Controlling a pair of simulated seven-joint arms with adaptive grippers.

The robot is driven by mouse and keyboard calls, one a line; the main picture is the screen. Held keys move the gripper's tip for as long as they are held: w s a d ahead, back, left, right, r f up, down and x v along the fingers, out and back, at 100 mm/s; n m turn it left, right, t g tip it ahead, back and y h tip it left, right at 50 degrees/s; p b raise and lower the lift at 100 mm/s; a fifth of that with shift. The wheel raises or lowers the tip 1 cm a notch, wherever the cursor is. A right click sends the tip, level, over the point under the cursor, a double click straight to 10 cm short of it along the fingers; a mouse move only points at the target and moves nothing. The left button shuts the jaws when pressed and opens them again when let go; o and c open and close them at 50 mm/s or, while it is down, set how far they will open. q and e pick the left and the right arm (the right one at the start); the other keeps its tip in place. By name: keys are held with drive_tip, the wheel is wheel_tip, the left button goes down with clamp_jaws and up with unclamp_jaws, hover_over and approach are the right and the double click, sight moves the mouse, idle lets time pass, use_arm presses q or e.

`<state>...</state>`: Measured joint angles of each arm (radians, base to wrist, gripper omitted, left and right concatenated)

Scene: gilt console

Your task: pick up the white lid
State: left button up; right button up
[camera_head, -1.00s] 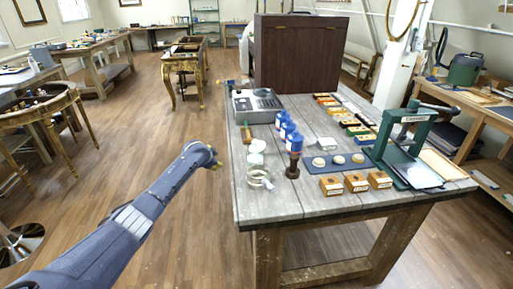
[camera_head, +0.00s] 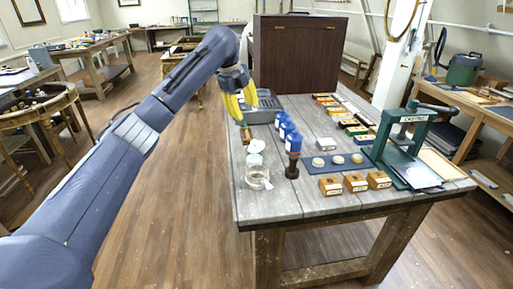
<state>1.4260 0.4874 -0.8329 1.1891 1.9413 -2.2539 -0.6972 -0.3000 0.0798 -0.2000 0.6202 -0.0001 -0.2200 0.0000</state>
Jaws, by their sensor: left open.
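A white round lid (camera_head: 256,146) lies near the left edge of the wooden workbench (camera_head: 290,205). Another pale round piece (camera_head: 254,159) sits just in front of it; I cannot tell which is lid and which is a jar top. A clear glass jar (camera_head: 258,178) stands nearer the front. My left gripper (camera_head: 247,113) has yellow fingers pointing down, open, above the bench's left edge, behind and apart from the white lid. My right gripper is not in view.
Blue-capped bottles (camera_head: 285,128) stand right of the lid, with a dark wooden stamp-like piece (camera_head: 292,165) in front. A brush (camera_head: 246,134) lies behind the lid. A grey metal device (camera_head: 268,106) is behind. A green press (camera_head: 402,150) stands at the right.

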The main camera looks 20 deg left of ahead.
sight(254, 141)
use_arm(q)
drive_tip(key=x, duration=1.7)
drive_tip(key=shift+s+a+f, duration=0.1)
drive_tip(key=shift+c, duration=0.2)
clamp_jaws()
